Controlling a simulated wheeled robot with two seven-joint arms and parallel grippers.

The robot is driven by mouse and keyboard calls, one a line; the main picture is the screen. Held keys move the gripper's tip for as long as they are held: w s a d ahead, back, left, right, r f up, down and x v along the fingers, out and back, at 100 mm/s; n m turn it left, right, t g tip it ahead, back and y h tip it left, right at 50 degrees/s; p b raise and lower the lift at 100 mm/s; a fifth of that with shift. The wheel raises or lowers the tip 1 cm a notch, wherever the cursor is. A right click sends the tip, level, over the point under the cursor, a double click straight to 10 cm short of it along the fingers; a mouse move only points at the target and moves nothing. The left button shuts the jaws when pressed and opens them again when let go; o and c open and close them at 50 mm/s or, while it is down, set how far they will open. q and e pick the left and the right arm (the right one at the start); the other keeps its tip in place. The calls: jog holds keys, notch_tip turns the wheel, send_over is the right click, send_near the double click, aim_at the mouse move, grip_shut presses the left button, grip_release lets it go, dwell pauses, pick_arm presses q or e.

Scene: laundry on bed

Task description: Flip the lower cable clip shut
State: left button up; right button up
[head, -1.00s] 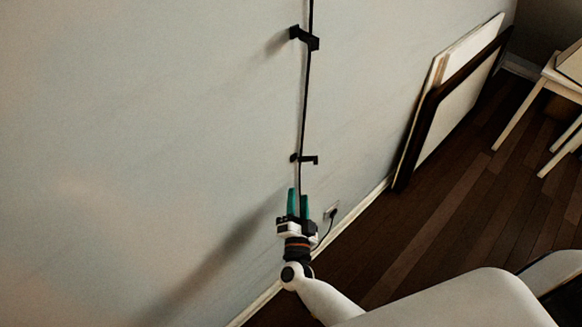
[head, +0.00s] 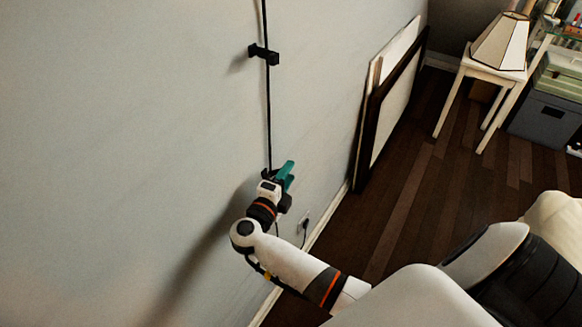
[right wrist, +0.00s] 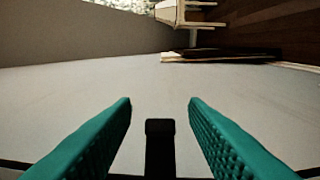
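A black cable (head: 267,110) runs down the pale wall through two black clips. The upper clip (head: 263,54) is in clear view. The lower clip (head: 267,174) is mostly hidden behind my right gripper (head: 287,174) in the head view. In the right wrist view, a black upright part of the lower clip (right wrist: 160,150) stands between the two green fingers of my right gripper (right wrist: 160,105). The fingers are open, with a gap on each side of that part. Whether the clip's flap touches the cable cannot be seen. My left gripper is not in view.
A plug sits in a wall outlet (head: 304,226) low on the wall, near my right arm. Framed panels (head: 392,110) lean on the wall to the right. A white stool with a lamp (head: 500,42) stands farther back. The wall left of the cable is bare.

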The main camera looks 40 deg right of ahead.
jog(key=shift+x, duration=1.45)
jog(key=shift+c, duration=0.3)
grip_shut()
jog(key=n+t+y+p, duration=0.1)
jog(key=t, duration=0.1)
jog(key=w+n+t+y+p, duration=0.1)
jog(key=n+y, duration=0.1)
jog(key=w+n+t+y+p, duration=0.1)
jog(key=t+y, duration=0.1)
jog(key=shift+w+d+n+t+p, duration=0.15)
jog(key=shift+w+n+t+p, duration=0.15)
jog(key=shift+n, duration=0.1)
jog(key=shift+o, duration=0.3)
grip_release()
